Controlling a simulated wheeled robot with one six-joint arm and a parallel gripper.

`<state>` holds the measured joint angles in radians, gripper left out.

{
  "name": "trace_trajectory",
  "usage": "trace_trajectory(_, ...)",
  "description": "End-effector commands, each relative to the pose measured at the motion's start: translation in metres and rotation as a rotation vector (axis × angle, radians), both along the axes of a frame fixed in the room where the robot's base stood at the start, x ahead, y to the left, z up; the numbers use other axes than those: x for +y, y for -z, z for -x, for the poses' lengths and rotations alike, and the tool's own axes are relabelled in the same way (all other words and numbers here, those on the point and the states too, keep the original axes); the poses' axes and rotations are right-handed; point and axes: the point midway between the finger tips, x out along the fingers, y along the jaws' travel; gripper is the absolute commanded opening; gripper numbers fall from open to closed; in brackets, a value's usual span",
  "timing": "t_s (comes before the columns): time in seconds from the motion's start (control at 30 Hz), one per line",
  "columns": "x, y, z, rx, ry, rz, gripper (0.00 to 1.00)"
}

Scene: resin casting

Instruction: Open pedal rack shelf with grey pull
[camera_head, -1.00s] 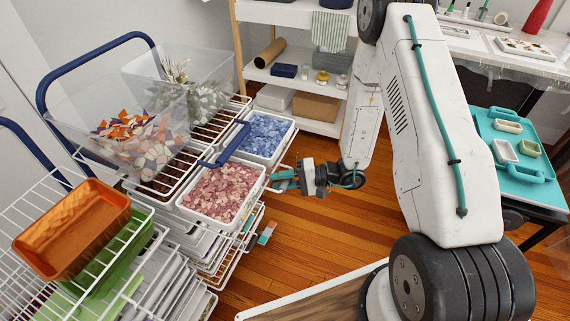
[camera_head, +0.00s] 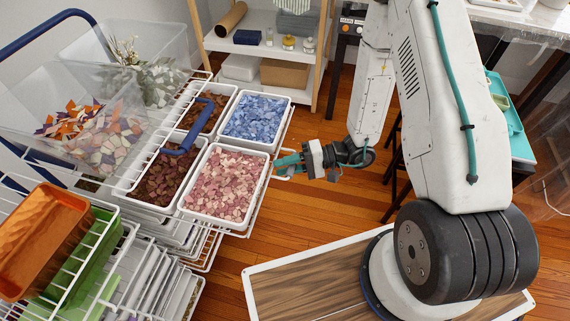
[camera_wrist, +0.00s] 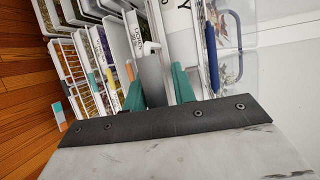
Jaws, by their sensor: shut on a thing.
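The petal rack is a white wire rack (camera_head: 207,262) on the left in the head view. One of its wire shelves (camera_head: 247,233) stands drawn out toward the right, carrying trays of pink petals (camera_head: 225,183), blue petals (camera_head: 255,118), dark red petals (camera_head: 165,181) and brown petals (camera_head: 205,113). My gripper (camera_head: 283,164) is at this shelf's right edge, beside the pink tray. In the wrist view its teal fingers (camera_wrist: 158,88) are shut on the grey pull (camera_wrist: 152,72). In the head view the fingers mostly hide the pull.
Clear bins (camera_head: 75,100) and an orange tray (camera_head: 42,240) sit on the rack's top at left. A white shelf unit (camera_head: 265,52) stands behind. Wooden floor (camera_head: 330,210) lies open right of the rack.

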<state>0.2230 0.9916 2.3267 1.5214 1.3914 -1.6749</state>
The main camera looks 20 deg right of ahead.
Motion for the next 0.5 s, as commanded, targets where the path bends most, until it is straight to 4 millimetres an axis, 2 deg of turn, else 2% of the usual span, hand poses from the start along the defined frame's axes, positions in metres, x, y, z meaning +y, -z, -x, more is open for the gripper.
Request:
trace_trajectory(0.03,-0.0012,0.0063,-0.0004,0.009,0.005,0.018,0.0)
trace_trajectory(0.07,-0.0013,0.0062,-0.0005,0.009,0.005,0.018,0.29)
trace_trajectory(0.1,-0.0014,0.0064,-0.0003,0.009,0.005,0.019,0.4)
trace_trajectory(0.5,-0.0045,0.0031,-0.0002,0.004,0.002,0.015,0.41)
